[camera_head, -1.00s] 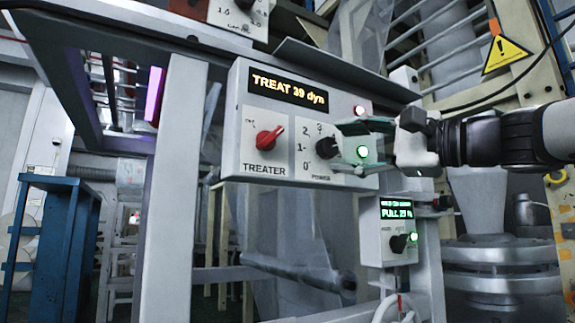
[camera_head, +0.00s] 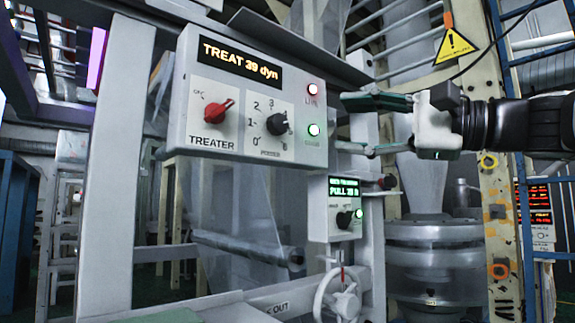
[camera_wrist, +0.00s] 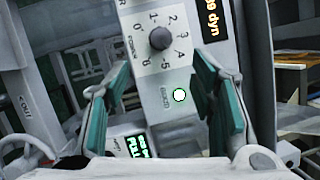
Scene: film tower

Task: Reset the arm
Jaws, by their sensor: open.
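My gripper (camera_head: 358,126) is open and empty, reaching in from the right side of the head view. Its fingertips are at the right edge of the white treater panel (camera_head: 179,98). The panel has a display reading "TREAT 39 dyn", a red treater knob (camera_head: 218,111) and a black power knob (camera_head: 277,124). A red light and a green light (camera_head: 314,130) are lit on its right side. In the wrist view, the green-padded fingers (camera_wrist: 160,110) stand apart, with the black power knob (camera_wrist: 160,38) above and the pale lit lamp (camera_wrist: 180,95) between them.
A smaller box (camera_head: 336,208) reading "PULL" hangs below my gripper. A handwheel (camera_head: 338,297) is under it. A yellow warning sign (camera_head: 456,40) is on the frame at upper right. A large cylindrical metal part (camera_head: 430,245) stands behind.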

